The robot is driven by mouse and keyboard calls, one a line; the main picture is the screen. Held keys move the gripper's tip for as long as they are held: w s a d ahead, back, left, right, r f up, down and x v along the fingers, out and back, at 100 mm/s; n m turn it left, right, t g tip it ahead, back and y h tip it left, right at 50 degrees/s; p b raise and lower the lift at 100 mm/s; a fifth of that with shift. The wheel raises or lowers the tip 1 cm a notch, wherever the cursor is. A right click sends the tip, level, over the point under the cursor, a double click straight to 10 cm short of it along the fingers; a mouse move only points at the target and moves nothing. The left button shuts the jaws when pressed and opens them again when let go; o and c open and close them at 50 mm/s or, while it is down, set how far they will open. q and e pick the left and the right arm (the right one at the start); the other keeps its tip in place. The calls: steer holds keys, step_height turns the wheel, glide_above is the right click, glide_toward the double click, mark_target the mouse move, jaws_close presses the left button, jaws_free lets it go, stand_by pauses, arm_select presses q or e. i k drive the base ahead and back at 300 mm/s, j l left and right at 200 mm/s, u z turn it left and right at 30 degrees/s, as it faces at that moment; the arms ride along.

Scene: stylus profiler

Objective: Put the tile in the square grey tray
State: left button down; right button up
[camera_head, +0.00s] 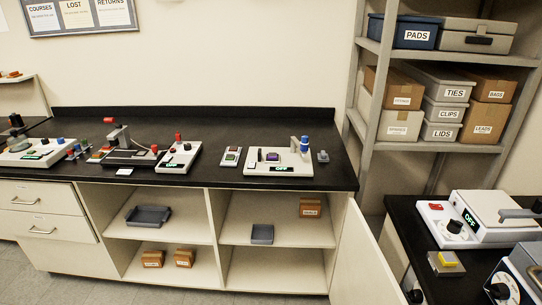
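A small square grey tray (262,234) sits on the middle shelf of the open cabinet, in the right-hand bay. A larger, oblong grey tray (148,216) sits on the shelf of the bay to its left. A small purple square piece (272,157) lies on the white instrument (292,158) with the blue knob on the black bench; it may be the tile, but it is too small to be sure. A flat white piece (125,172) lies near the bench's front edge. Neither of my grippers is in view.
The black bench (215,179) carries several other instruments. Brown boxes (310,207) stand on the cabinet shelves. An open cabinet door (362,262) juts out at the right. A rack with labelled boxes (405,90) and a side bench with devices (480,218) stand farther right.

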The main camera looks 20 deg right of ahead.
mark_target(263, 236)
steer(key=i+j, duration=0.2)
steer(key=i, duration=0.25)
steer(key=i+j, duration=0.2)
steer(key=i, duration=0.2)
steer(key=i+j, duration=0.15)
steer(key=i, duration=0.3)
steer(key=i+j, duration=0.2)
steer(key=i, duration=0.25)
steer(key=i+j+z, duration=0.4)
steer(key=i, duration=0.2)
steer(key=i+j+z, duration=0.45)
steer(key=i+j, duration=0.1)
steer(key=j, duration=0.05)
